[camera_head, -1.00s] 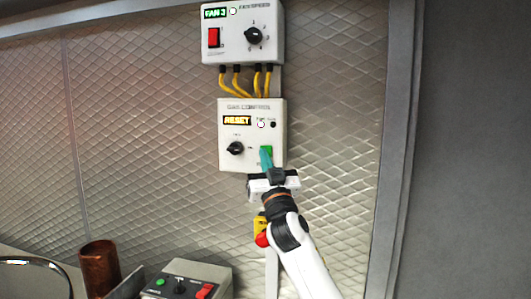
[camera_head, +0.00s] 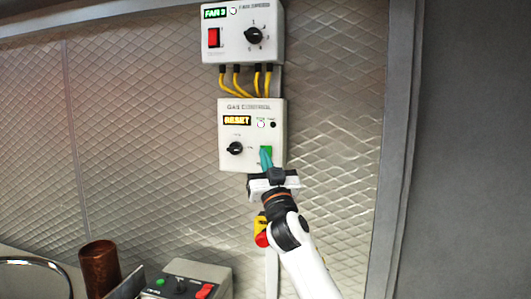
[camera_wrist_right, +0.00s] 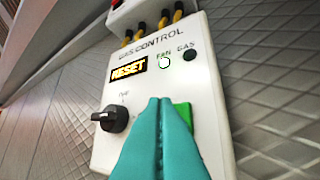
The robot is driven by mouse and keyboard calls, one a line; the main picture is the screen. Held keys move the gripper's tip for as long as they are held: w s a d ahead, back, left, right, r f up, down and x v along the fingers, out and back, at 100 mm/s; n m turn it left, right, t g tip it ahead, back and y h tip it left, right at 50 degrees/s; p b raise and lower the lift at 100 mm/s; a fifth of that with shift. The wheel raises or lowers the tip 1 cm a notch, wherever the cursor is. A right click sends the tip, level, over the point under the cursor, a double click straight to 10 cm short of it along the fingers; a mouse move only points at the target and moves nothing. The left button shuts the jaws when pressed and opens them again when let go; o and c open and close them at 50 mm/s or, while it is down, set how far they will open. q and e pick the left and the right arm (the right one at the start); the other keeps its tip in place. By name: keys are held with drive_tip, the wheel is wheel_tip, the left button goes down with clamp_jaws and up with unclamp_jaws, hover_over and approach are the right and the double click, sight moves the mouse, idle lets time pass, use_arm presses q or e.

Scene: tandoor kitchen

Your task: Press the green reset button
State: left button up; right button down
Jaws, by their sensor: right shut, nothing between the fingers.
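The green reset button (camera_head: 267,150) is at the lower right of the white gas control box (camera_head: 229,107) on the wall. In the right wrist view the button (camera_wrist_right: 184,114) is partly hidden behind my fingers. The box's display (camera_head: 237,120) reads RESET. My right gripper (camera_head: 265,157) is shut and empty, its teal fingertips together. In the right wrist view the fingertips (camera_wrist_right: 158,104) overlap the button's left part. I cannot tell whether they touch it. My left gripper is not in view.
A black knob (camera_head: 235,148) is left of the button. A fan speed box (camera_head: 241,45) hangs above, joined by yellow cables (camera_head: 236,82). A red and yellow emergency-stop button (camera_head: 261,231) is below. A grey control box (camera_head: 190,278) and copper cup (camera_head: 98,268) stand lower left.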

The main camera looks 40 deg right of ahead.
drive_tip(key=shift+w+d, duration=0.1)
drive_tip(key=shift+w+d, duration=0.15)
drive_tip(key=shift+d, duration=0.05)
drive_tip(key=shift+w+d, duration=0.3)
drive_tip(key=shift+d, duration=0.05)
idle(0.8)
drive_tip(key=shift+s+a, duration=0.1)
drive_tip(key=shift+a, duration=0.05)
drive_tip(key=shift+s+a, duration=0.45)
drive_tip(key=shift+a, duration=0.05)
idle(0.3)
drive_tip(key=s+a, duration=0.3)
drive_tip(key=shift+s+a, duration=0.1)
drive_tip(key=shift+a, duration=0.3)
